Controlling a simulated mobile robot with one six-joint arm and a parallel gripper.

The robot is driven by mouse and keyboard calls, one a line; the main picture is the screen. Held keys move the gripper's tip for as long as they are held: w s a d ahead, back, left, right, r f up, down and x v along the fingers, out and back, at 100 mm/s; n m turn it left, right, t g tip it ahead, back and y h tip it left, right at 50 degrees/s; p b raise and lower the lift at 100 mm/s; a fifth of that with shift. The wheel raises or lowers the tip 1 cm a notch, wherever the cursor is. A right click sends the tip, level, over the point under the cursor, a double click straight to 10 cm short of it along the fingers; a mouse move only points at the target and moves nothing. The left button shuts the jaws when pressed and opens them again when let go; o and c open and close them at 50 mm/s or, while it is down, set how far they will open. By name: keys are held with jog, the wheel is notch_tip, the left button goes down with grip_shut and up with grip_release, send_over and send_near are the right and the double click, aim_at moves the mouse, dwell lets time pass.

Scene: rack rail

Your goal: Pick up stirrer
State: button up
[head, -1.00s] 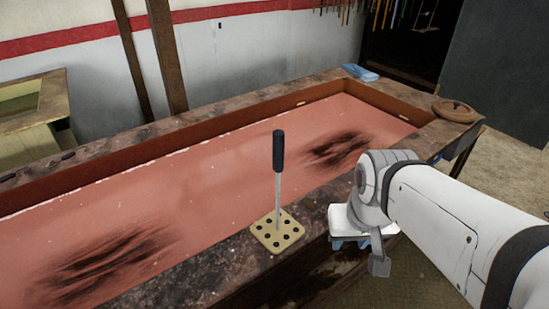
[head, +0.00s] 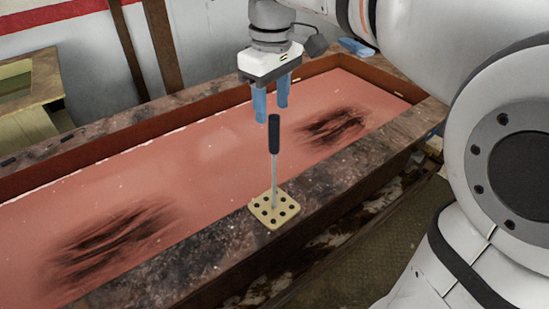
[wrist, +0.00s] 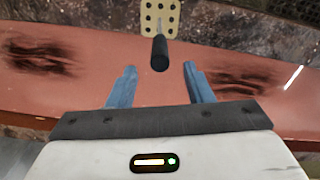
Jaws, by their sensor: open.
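The stirrer (head: 274,135) has a black handle and a thin metal shaft. It stands upright in a cream block with dark holes (head: 268,216) on the near rim of the bench. My gripper (head: 270,112) points down above and slightly behind the handle, with its blue fingers open and nothing between them. In the wrist view the stirrer's black handle (wrist: 160,54) shows ahead of the gap between the open fingers (wrist: 156,80), apart from both. The holed block (wrist: 160,14) is at the top of that view.
The long bench has a raised dark rim (head: 185,262) around a sunken red surface (head: 200,165) with black smudges. A blue item (head: 356,46) lies on the far rim. Wooden posts (head: 162,45) stand behind. The space around the stirrer is clear.

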aim_at(274, 134)
notch_tip(274, 134, down, 8)
jog(key=shift+s+d+r, duration=0.1)
jog(key=shift+d+r, duration=0.05)
jog(key=shift+r, duration=0.1)
jog(key=shift+c, duration=0.4)
grip_shut()
